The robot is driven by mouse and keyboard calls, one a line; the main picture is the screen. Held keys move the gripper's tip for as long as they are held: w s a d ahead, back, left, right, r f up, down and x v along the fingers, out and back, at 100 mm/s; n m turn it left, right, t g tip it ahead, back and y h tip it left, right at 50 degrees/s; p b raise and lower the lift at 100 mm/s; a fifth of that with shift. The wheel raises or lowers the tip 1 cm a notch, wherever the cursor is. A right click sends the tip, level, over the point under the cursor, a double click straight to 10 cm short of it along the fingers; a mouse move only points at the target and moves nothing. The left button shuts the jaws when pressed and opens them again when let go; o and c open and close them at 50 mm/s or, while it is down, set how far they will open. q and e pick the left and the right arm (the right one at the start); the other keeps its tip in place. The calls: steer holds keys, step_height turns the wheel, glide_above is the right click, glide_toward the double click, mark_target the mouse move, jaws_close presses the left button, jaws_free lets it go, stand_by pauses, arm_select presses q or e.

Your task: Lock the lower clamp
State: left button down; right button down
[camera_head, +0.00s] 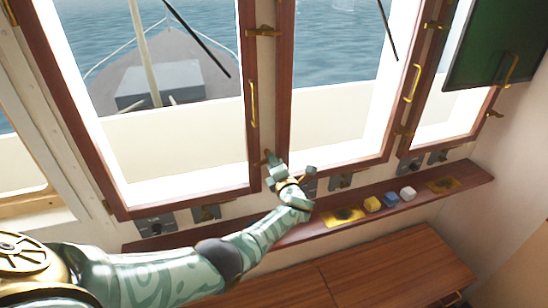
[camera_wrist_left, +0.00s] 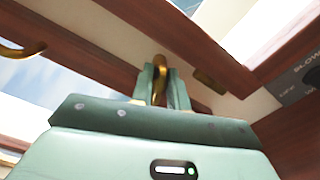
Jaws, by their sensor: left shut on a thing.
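The lower clamp is a small brass lever low on the post between two windows. It shows in the left wrist view (camera_wrist_left: 160,68) between my fingers, but in the head view it is mostly hidden by my gripper. My left gripper (camera_head: 271,159) reaches up to the foot of that post. In the left wrist view its two green fingers (camera_wrist_left: 161,88) are shut on the lever, one on each side. The upper brass clamp (camera_head: 263,32) sits higher on the same post. My right gripper is not in view.
A wooden ledge (camera_head: 465,188) runs below the windows, with yellow, blue and white blocks (camera_head: 390,199) on it. Small grey control boxes (camera_head: 340,181) line the wall above it. Brass handles (camera_head: 253,104) stand out from the window frames. A dark screen (camera_head: 497,45) hangs at upper right.

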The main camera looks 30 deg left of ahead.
arm_select(q)
steer(key=m+p, duration=0.1)
steer(key=m, duration=0.2)
steer(key=shift+m, duration=0.3)
steer(key=shift+f, duration=0.1)
steer(key=shift+m+p, duration=0.3)
steer(key=shift+m, duration=0.1)
steer(key=c, duration=1.4)
jaws_free()
steer(key=shift+d, duration=0.15)
steer(key=p+v, duration=0.3)
steer(key=v, duration=1.3)
steer(key=shift+s+p, duration=0.15)
steer(key=shift+p, duration=0.15)
